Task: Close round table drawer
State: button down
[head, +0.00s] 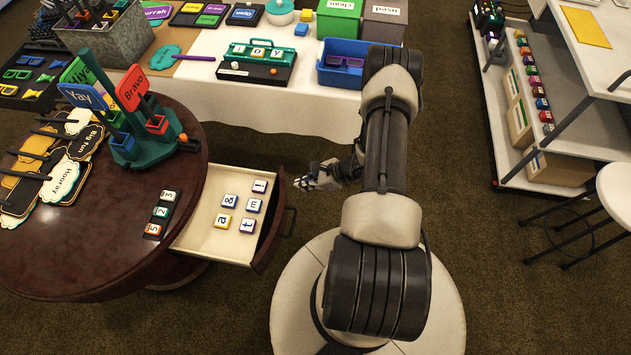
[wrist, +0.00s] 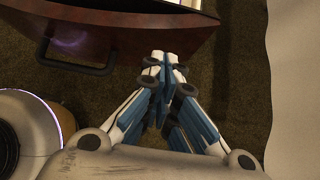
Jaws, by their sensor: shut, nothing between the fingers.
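The round table (head: 90,255) is dark polished wood and stands at the left in the head view. Its drawer (head: 200,238) is pulled out toward the right, with several letter tiles inside. The drawer has a curved wooden front (head: 271,222) and a dark handle (head: 289,221); in the wrist view the drawer front (wrist: 130,38) fills the top left, with the handle (wrist: 75,68) at the left. My gripper (head: 308,180) is just right of the drawer front's far end, apart from it in the head view. In the wrist view my gripper (wrist: 165,58) is shut and empty.
A table with a white cloth (head: 290,108) stands behind, holding a blue bin (head: 340,75) and other props. A sign holder (head: 140,140), flat signs and number tiles (head: 161,215) are on the round table. A shelf cart (head: 520,110) stands at right. Carpet is clear between.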

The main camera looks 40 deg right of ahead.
aim_at(281, 186)
jog(key=shift+w+a+f+b, duration=0.1)
jog(key=shift+w+a+b, duration=0.05)
jog(key=shift+w+a, duration=0.65)
jog(key=shift+w+a+b, duration=0.15)
jog(key=shift+w+a, duration=0.4)
jog(key=shift+w, duration=0.4)
